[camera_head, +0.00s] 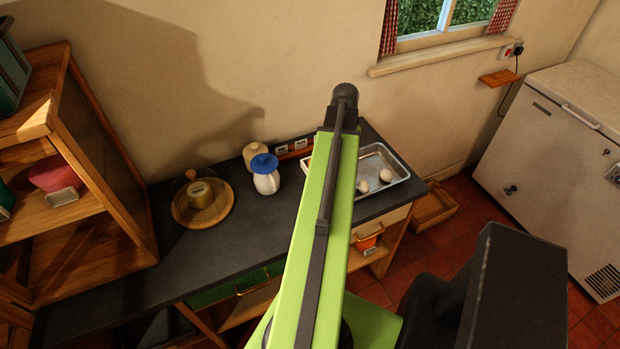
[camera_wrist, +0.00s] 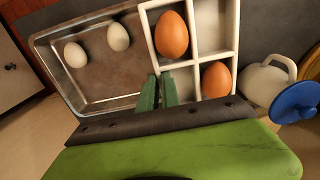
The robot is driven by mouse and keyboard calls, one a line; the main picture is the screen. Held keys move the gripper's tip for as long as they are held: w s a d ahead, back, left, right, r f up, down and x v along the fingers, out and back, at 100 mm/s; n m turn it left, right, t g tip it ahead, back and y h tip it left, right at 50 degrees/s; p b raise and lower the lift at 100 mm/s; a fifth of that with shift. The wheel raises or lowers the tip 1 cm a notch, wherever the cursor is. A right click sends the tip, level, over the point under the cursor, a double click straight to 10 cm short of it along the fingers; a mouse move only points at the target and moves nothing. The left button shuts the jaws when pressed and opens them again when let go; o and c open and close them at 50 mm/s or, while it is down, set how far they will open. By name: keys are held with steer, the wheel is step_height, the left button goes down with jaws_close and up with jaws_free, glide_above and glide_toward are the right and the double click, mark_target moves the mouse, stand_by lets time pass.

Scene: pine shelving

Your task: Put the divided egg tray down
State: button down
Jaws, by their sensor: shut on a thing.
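The divided egg tray is white with square compartments; its wall (camera_wrist: 193,52) shows in the wrist view. One brown egg (camera_wrist: 171,36) lies in its upper left compartment and another brown egg (camera_wrist: 216,79) in the lower right one. My gripper (camera_wrist: 160,92) has its green fingers shut on the tray's near left part. In the head view, my arm hides most of the tray; only a pale edge (camera_head: 307,162) shows. I cannot tell whether the tray touches the dark counter (camera_head: 270,222).
A metal tray (camera_wrist: 112,78) with two pale eggs lies close on the left; it also shows in the head view (camera_head: 374,161). A white jug (camera_wrist: 264,84) with a blue lid stands close on the right. A glass dome on a round board (camera_head: 203,205) stands farther left along the counter.

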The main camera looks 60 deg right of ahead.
steer(key=w+f+b, duration=0.1)
steer(key=w, duration=0.1)
steer(key=w+f+b, duration=0.1)
steer(key=w+f, duration=0.1)
steer(key=w+f+b, duration=0.1)
steer(key=w, duration=0.1)
steer(key=shift+w+a+f, duration=0.2)
steer(key=shift+w+a, duration=0.2)
steer(key=shift+w, duration=0.15)
step_height(320, 180, down, 4)
steer(key=b, duration=0.4)
steer(key=shift+f+b, duration=0.15)
steer(key=shift+b, duration=0.2)
steer(key=shift+r, duration=0.2)
steer(key=shift+f, duration=0.1)
steer(key=c, duration=1.6)
jaws_free()
steer(key=shift+o, duration=0.2)
